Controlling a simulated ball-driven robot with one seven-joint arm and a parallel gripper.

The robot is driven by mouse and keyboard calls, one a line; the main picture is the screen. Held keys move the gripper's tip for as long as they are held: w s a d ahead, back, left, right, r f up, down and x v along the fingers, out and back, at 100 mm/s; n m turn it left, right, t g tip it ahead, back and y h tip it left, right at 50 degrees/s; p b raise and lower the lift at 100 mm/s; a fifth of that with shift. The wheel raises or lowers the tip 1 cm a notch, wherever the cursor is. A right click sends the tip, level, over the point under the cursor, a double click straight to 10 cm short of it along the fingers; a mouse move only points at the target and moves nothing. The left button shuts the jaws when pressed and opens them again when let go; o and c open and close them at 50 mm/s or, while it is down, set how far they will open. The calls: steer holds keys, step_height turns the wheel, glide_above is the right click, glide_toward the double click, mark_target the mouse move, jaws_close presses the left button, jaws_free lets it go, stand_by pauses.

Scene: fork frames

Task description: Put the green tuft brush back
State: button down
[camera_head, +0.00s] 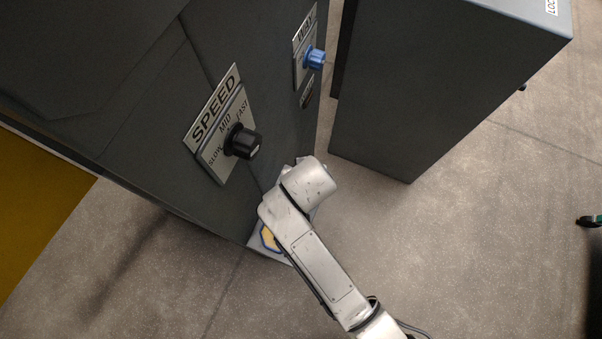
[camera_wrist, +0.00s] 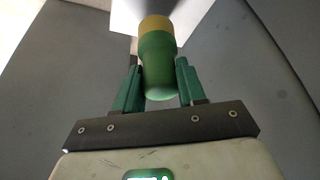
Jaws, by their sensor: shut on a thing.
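My gripper (camera_wrist: 160,82) shows in the wrist view, with its green fingers shut on the brush (camera_wrist: 158,62). The brush has a green handle and a yellow band, and its dark far end runs out of the top of the picture. In the head view my arm reaches to the lower corner of the dark cabinet. There my gripper and the brush are hidden behind my wrist. The place the brush belongs cannot be made out.
The dark cabinet (camera_head: 120,110) carries a SPEED plate with a black knob (camera_head: 243,142) and a smaller plate with a blue knob (camera_head: 315,58). A second dark cabinet (camera_head: 430,90) stands to the right. A light panel with a yellow patch (camera_head: 269,238) shows beside my arm.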

step_height(320, 180, down, 4)
steer(key=shift+r, duration=0.1)
steer(key=shift+a+f, duration=0.2)
steer(key=shift+f, duration=0.15)
steer(key=c, duration=0.7)
jaws_free()
steer(key=shift+o, duration=0.2)
steer(key=a+p+v, duration=0.1)
steer(key=v, duration=1.1)
steer(key=s+d+m+g, duration=0.1)
steer(key=s+d, duration=0.4)
steer(key=d, duration=0.4)
steer(key=s+d+g, duration=0.1)
steer(key=s+d, duration=0.4)
steer(key=d, duration=0.5)
steer(key=s+d+m+g+h, duration=0.1)
steer(key=s+d, duration=0.4)
steer(key=d, duration=0.5)
steer(key=shift+m+g, duration=0.3)
steer(key=shift+g, duration=0.1)
